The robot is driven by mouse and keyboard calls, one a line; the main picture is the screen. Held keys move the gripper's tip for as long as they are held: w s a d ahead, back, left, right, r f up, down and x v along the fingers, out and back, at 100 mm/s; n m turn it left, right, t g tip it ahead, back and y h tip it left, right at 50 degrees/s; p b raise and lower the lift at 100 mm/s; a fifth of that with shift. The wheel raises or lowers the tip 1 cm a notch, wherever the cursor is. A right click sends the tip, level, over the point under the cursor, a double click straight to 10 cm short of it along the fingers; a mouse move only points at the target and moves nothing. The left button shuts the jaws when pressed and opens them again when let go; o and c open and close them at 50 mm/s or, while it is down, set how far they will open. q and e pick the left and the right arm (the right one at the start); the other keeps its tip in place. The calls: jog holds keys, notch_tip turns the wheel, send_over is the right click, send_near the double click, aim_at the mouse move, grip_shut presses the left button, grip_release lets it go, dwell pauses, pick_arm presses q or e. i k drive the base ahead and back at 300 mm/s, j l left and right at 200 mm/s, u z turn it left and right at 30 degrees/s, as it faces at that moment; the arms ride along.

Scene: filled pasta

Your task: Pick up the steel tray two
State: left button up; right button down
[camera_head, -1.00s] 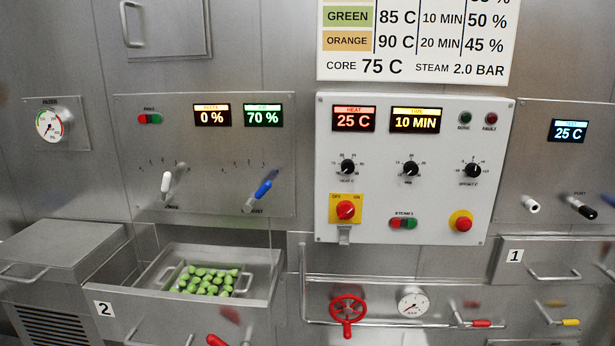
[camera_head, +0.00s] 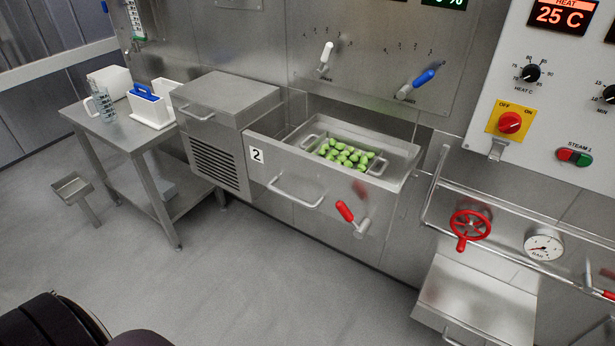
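The steel tray (camera_head: 312,154) sits inside the open-topped steel bay marked with a 2 (camera_head: 257,155). It is a shallow tray with a loop handle at its left end and another at its right end. Several green pasta pieces (camera_head: 345,152) lie in it. The bay's front panel carries a bar handle (camera_head: 295,192) and a red-tipped lever (camera_head: 346,211). Neither of my grippers is in view.
A steel side table (camera_head: 107,133) at the left holds a measuring jug (camera_head: 104,105) and white containers. A lidded steel unit (camera_head: 226,104) adjoins the bay. A red valve wheel (camera_head: 469,226) and a low steel shelf (camera_head: 480,300) are at right. The floor in front is clear.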

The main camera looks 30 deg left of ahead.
aim_at(364, 158)
jog(key=i+j+z, duration=0.1)
jog(key=j+z, duration=0.25)
jog(key=z, duration=0.15)
jog(key=j+z, duration=0.45)
jog(key=i+l, duration=0.05)
